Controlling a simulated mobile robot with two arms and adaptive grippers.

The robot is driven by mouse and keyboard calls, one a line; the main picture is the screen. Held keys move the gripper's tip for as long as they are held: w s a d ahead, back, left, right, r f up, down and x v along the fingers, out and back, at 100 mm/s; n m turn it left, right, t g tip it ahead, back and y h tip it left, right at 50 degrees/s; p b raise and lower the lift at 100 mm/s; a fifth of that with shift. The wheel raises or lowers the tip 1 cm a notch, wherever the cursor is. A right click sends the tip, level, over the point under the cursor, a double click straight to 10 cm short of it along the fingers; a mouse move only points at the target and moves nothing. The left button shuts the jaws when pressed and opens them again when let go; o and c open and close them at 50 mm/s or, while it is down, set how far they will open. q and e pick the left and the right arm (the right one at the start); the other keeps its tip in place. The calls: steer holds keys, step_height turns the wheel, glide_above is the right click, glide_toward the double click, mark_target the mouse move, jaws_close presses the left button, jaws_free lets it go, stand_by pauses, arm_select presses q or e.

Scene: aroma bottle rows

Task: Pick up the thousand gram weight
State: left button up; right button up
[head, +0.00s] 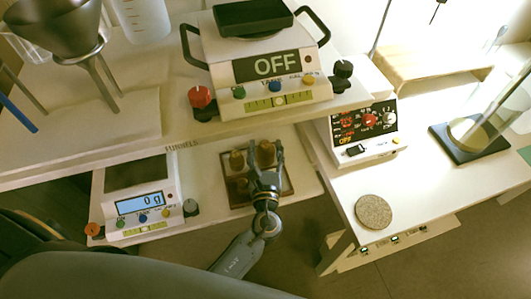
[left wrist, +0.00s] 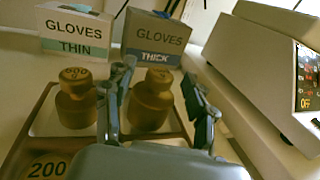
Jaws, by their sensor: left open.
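Brass knobbed weights stand on a brown-framed tray (head: 285,188) on the lower shelf. In the left wrist view one brass weight (left wrist: 76,100) is at left and another brass weight (left wrist: 152,100) is at right. My left gripper (head: 266,158) is over the tray, open. In the left wrist view its fingers (left wrist: 160,78) stand either side of the right weight, with no visible grip on it. My right gripper is not in view.
A label "200" (left wrist: 48,170) is at the tray's front. Glove boxes marked THIN (left wrist: 76,32) and THICK (left wrist: 158,40) stand behind the weights. A scale reading 0 g (head: 140,203) is left of the tray. A device marked OFF (head: 280,68) stands on the shelf above.

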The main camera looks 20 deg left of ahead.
arm_select(q)
jaws_close()
steer(key=shift+r, duration=0.2)
stand_by(0.3)
steer(key=shift+r, duration=0.55)
steer(key=s+r+p, duration=0.2)
steer(key=s+r, duration=0.9)
steer(key=s, duration=0.3)
steer(key=shift+d+r, duration=0.4)
